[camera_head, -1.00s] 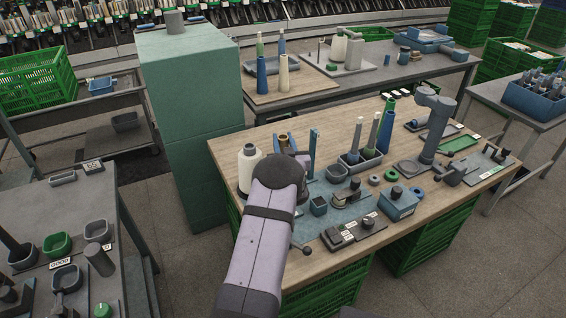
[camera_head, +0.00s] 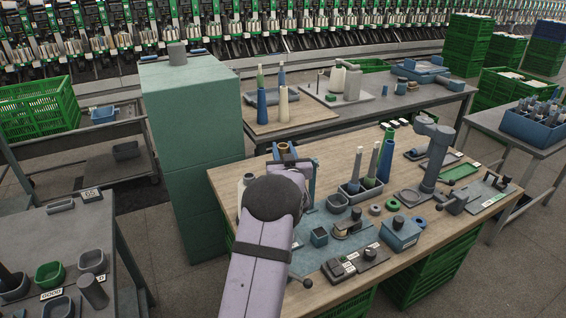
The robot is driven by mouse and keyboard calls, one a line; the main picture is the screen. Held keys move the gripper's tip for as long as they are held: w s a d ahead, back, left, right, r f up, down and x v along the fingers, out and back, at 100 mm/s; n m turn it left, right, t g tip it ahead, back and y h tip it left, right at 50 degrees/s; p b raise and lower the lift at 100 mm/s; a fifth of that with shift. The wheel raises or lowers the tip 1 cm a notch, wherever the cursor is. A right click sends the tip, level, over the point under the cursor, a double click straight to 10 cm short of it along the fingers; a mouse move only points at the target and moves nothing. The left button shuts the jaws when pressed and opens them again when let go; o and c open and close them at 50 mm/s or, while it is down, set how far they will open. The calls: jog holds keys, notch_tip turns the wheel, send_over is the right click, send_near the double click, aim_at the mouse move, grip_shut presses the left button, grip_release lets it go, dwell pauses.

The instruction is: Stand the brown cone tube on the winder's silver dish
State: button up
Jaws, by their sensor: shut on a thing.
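My gripper (camera_head: 285,161) is at the back left of the wooden bench, mostly hidden behind my own arm's dark, rounded wrist. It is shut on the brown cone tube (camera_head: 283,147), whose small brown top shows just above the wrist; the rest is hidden. A blue upright post (camera_head: 311,172) stands just right of the gripper, rising from a blue base plate (camera_head: 325,255) that is partly covered by my arm. I cannot clearly pick out the silver dish; it may be hidden behind my arm. Whether the tube touches anything below is hidden too.
A white cone (camera_head: 247,181) stands close left of my wrist. A grey tray (camera_head: 362,190) with tall tubes stands to the right. A blue box (camera_head: 401,234) and small dark switch blocks (camera_head: 353,262) sit near the front edge. A green cabinet (camera_head: 193,105) stands behind left.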

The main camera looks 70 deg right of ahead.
jog(key=shift+r, duration=0.9)
jog(key=shift+s+d+b, duration=0.1)
jog(key=shift+s+b, duration=0.2)
jog(key=shift+s, duration=0.05)
jog(key=s+a+r+g+b, duration=0.1)
jog(key=s+a+r+b, duration=0.25)
jog(key=r, duration=0.45)
jog(key=a+f+t+b, duration=0.1)
jog(key=a+f+b, duration=0.1)
jog(key=a+f, duration=0.9)
jog(key=shift+s+a+f, duration=0.2)
jog(key=shift+a+f, duration=0.1)
jog(key=shift+f, duration=0.05)
jog(key=shift+f+b, duration=2.05)
jog(key=shift+b, duration=0.2)
dwell(0.5)
